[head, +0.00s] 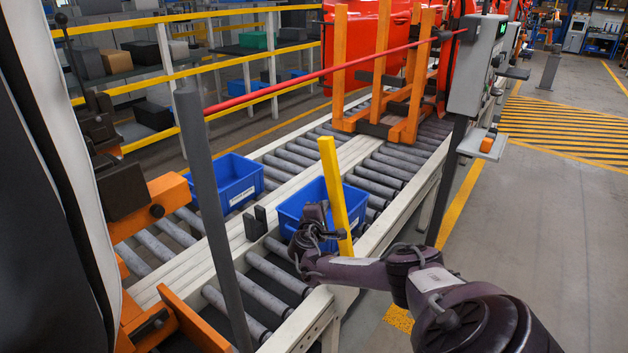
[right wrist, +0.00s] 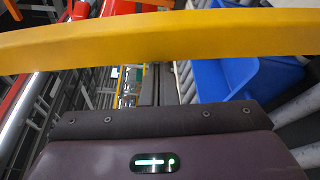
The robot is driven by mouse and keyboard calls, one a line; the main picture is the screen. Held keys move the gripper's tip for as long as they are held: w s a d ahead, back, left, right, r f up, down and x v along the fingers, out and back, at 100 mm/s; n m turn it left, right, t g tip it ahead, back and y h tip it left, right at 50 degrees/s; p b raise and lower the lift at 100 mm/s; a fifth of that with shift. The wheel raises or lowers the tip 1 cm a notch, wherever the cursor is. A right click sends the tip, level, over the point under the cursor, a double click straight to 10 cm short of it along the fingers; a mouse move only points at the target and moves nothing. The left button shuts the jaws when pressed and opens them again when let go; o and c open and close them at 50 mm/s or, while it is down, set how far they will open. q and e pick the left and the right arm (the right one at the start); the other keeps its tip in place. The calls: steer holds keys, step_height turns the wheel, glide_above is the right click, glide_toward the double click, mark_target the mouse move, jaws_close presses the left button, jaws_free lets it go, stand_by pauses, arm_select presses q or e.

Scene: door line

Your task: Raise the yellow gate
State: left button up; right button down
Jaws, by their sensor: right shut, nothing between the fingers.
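The yellow gate (head: 335,190) is a flat bar that stands nearly upright, tilted slightly left, at the near rail of the roller conveyor in the head view. In the right wrist view the yellow bar (right wrist: 160,36) runs across the whole upper part, just beyond the gripper body. My right gripper (head: 318,222) is beside the bar's lower part, on its left, close to it. It is shut and empty; whether it touches the bar I cannot tell. Its fingertips are not clear in the wrist view. My left gripper is not in view.
Blue bins (head: 308,203) (head: 237,182) sit on the rollers (head: 268,287). A red rod (head: 330,70) spans above the line from a grey post (head: 205,190) to a control box (head: 478,65). An orange rack (head: 395,85) stands farther along. The floor at right (head: 560,220) is clear.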

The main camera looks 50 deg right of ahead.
mark_target(336, 207)
steer(key=shift+s+d+r+m+p, duration=0.1)
steer(key=shift+s+r+m+p, duration=0.15)
steer(key=shift+s, duration=0.3)
steer(key=shift+s+d+r+m+p, duration=0.15)
steer(key=shift+s+p, duration=0.1)
steer(key=shift+s, duration=0.55)
steer(key=shift+s+f+m+t+p, duration=0.1)
steer(key=shift+s+m+t+p, duration=0.2)
steer(key=shift+m+p, duration=0.15)
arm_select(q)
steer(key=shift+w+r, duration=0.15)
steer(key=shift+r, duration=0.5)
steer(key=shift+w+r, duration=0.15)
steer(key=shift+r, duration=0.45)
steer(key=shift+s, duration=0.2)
arm_select(e)
steer(key=shift+s+h, duration=0.15)
steer(key=shift+h, duration=0.15)
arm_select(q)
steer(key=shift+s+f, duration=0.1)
